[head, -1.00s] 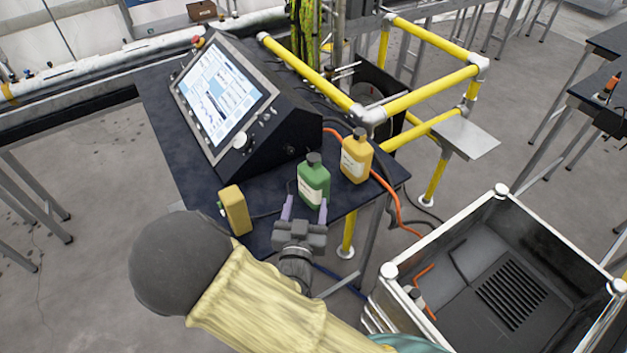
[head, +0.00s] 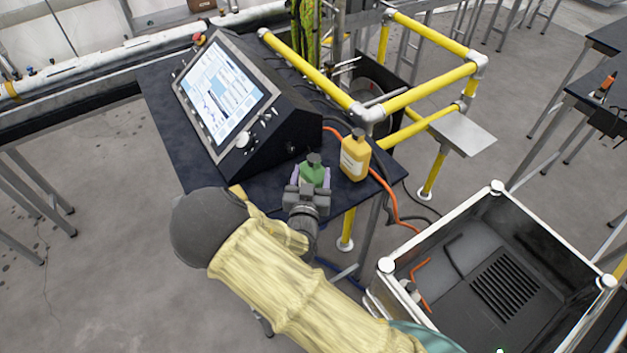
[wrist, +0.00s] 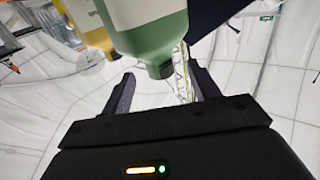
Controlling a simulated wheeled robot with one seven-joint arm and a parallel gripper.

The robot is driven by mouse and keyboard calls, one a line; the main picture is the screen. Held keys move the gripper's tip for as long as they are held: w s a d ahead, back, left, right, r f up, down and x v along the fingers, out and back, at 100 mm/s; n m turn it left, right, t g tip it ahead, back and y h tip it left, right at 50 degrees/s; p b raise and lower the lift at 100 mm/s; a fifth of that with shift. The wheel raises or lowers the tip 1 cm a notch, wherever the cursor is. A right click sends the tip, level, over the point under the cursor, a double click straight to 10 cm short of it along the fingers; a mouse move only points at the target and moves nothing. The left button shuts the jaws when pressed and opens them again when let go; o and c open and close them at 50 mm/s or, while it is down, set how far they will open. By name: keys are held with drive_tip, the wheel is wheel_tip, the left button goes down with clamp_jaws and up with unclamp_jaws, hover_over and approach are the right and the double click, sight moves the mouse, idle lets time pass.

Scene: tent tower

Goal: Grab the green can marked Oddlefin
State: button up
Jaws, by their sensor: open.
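The green can (head: 313,172) with a dark cap stands near the front edge of the dark table, and my gripper hides its lower part in the head view. My gripper (head: 311,180) is open, with one purple-grey finger on each side of the can. In the wrist view the can (wrist: 155,35) appears inverted, its narrow end pointing between the two spread fingers (wrist: 163,90). I cannot tell whether either finger touches it. The name on its label cannot be read.
A yellow-orange can (head: 355,158) stands close to the right of the green can. Another yellow can is mostly hidden behind my arm, left of the gripper. A console with a screen (head: 225,95) stands behind. An open crate (head: 440,235) is at lower right.

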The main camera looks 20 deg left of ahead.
sight(313, 164)
drive_tip(key=shift+w+r+p, duration=0.25)
drive_tip(key=shift+w+p, duration=0.1)
drive_tip(key=shift+w, duration=0.1)
drive_tip(key=w, duration=0.1)
drive_tip(key=w+p, duration=0.2)
drive_tip(key=shift+a+r, duration=0.2)
drive_tip(key=shift+a, duration=0.1)
drive_tip(key=shift+w+a+f, duration=0.1)
drive_tip(key=shift+w+f, duration=0.05)
drive_tip(key=shift+w, duration=0.4)
drive_tip(key=shift+c, duration=0.2)
clamp_jaws()
